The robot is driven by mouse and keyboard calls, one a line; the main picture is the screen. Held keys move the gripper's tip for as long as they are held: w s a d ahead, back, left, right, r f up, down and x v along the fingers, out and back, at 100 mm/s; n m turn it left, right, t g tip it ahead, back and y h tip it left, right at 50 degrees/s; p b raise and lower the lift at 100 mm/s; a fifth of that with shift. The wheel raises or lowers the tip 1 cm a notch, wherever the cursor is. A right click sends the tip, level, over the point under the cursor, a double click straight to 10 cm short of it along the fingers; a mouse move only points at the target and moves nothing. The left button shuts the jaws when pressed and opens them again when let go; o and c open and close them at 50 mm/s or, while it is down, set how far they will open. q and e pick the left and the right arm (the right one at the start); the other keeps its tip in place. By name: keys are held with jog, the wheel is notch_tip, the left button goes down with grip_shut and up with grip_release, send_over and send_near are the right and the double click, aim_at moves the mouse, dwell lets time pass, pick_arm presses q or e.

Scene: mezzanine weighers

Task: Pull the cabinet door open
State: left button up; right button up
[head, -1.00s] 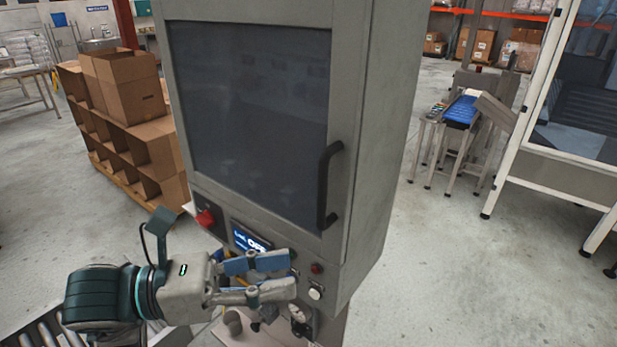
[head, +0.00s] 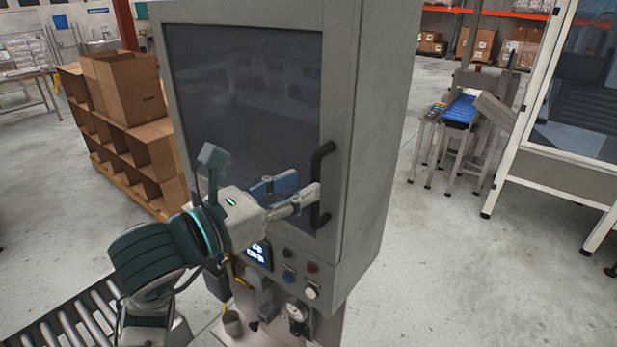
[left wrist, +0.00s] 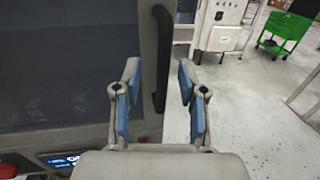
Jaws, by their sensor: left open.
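The grey cabinet door (head: 333,60) with a dark window (head: 245,100) is shut in the head view. Its black vertical bar handle (head: 321,170) is on the door's right edge. My left gripper (head: 302,188) is open in front of the door, close to the handle's lower part. In the left wrist view, the handle (left wrist: 161,60) stands upright beyond and between the two blue-padded fingers (left wrist: 157,85). I cannot tell whether the fingers touch it. My right gripper is not in view.
Below the door is a control panel with buttons (head: 312,267) and a gauge (head: 297,311). A roller conveyor (head: 75,325) lies at the lower left. Cardboard boxes (head: 125,90) stand on the left. The floor right of the cabinet (head: 440,260) is clear.

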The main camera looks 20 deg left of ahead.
aim_at(330, 169)
pick_arm(q)
jog(key=w+d, duration=0.1)
jog(key=d, duration=0.1)
jog(key=w+d, duration=0.1)
jog(key=w, duration=0.1)
jog(key=shift+d, duration=0.4)
jog(key=shift+w, duration=0.1)
jog(key=shift+a, duration=1.35)
jog(key=shift+c, duration=1.4)
jog(key=shift+d, duration=0.2)
jog(key=c, duration=0.4)
jog(key=shift+d+r, duration=0.1)
jog(key=shift+d, duration=0.45)
grip_shut()
jog(key=shift+a, duration=0.2)
